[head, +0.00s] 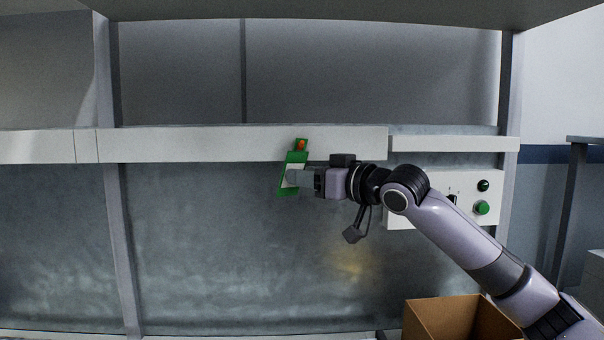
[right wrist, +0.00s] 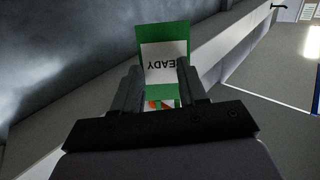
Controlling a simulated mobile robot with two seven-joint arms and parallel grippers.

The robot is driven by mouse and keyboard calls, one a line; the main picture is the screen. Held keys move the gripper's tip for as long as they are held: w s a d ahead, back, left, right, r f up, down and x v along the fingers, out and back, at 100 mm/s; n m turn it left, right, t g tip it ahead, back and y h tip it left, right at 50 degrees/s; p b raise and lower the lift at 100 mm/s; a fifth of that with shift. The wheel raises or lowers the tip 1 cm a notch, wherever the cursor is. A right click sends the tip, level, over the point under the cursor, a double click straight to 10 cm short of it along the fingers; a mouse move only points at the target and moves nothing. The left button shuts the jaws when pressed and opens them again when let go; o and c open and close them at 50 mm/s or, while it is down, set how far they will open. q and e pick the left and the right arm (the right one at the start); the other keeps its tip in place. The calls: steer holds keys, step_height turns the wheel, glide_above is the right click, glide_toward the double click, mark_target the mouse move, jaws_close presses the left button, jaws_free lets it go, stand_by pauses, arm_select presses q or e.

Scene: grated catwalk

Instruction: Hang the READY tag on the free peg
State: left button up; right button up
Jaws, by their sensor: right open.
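The READY tag (head: 299,157) is a green plate with a white label, in front of the white rail in the head view. It leans slightly, its top to the right. An orange spot (head: 301,146), perhaps the peg, shows at its top end; I cannot tell whether the tag hangs on it. My right gripper (head: 292,178) is open at the tag's lower part. In the right wrist view the tag (right wrist: 163,35) stands between and beyond the fingers (right wrist: 158,68), its lettering upside down, with orange low between them. My left gripper is not in view.
The white rail (head: 200,144) runs across the grey wall. A white panel (head: 430,183) with a green button (head: 482,208) and a dark button (head: 484,186) sits right, behind my arm. An open cardboard box (head: 428,318) stands below. A small dark hook (right wrist: 278,6) shows at the wrist view's top right.

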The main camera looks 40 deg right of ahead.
mark_target(287, 167)
jaws_close()
steer(key=shift+r+p, duration=0.4)
steer(key=shift+p, duration=0.05)
steer(key=shift+s+a, duration=0.1)
steer(key=shift+s, duration=0.05)
steer(key=shift+s+a+b, duration=0.4)
steer(key=shift+s+b, duration=0.1)
steer(key=shift+b, duration=0.15)
steer(key=shift+s+a+r, duration=0.15)
steer(key=shift+s+a, duration=0.1)
stand_by(0.4)
steer(key=shift+s+a+r, duration=0.35)
steer(key=shift+s+a, duration=0.1)
steer(key=shift+s, duration=0.1)
steer(key=shift+s+a+b, duration=0.2)
steer(key=shift+b, duration=0.15)
